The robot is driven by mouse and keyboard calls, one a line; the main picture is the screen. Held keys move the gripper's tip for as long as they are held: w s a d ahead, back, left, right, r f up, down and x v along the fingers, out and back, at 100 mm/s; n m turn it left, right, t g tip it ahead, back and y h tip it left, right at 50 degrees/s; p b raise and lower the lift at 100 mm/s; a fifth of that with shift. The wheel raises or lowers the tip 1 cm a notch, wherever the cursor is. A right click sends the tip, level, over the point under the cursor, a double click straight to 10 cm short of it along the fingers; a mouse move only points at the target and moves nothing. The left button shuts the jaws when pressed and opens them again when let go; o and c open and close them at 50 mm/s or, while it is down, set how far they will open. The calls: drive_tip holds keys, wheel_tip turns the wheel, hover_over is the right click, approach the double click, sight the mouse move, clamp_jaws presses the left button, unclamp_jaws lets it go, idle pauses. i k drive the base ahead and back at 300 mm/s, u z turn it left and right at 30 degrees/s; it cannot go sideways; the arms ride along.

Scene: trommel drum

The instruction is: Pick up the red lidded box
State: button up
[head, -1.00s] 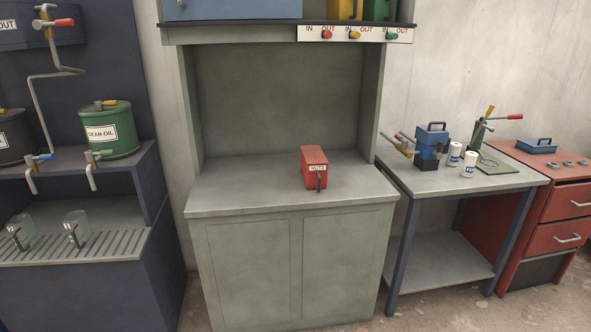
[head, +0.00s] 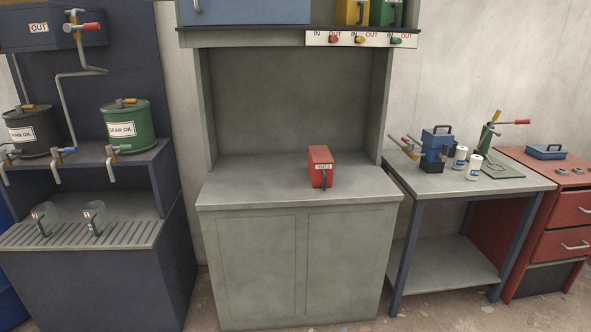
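The red lidded box (head: 320,166) stands upright on the grey counter (head: 235,185) of the cabinet, right of the counter's middle. It has a white label, apparently reading NUTS, and a dark handle on its front face. Nothing touches it except the counter. My gripper is not in view.
A shelf above the counter holds yellow (head: 352,12) and green (head: 388,12) boxes. To the right are a workbench (head: 410,191) with tools and white cans, and a red drawer cabinet (head: 575,208). To the left stands a dark oil rack (head: 95,275). The counter's left part is clear.

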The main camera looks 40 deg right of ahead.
sight(320, 164)
drive_tip(key=u, duration=0.95)
drive_tip(key=i, duration=1.1)
drive_tip(key=z, duration=2.15)
drive_tip(key=i, duration=0.15)
drive_tip(key=u, duration=0.7)
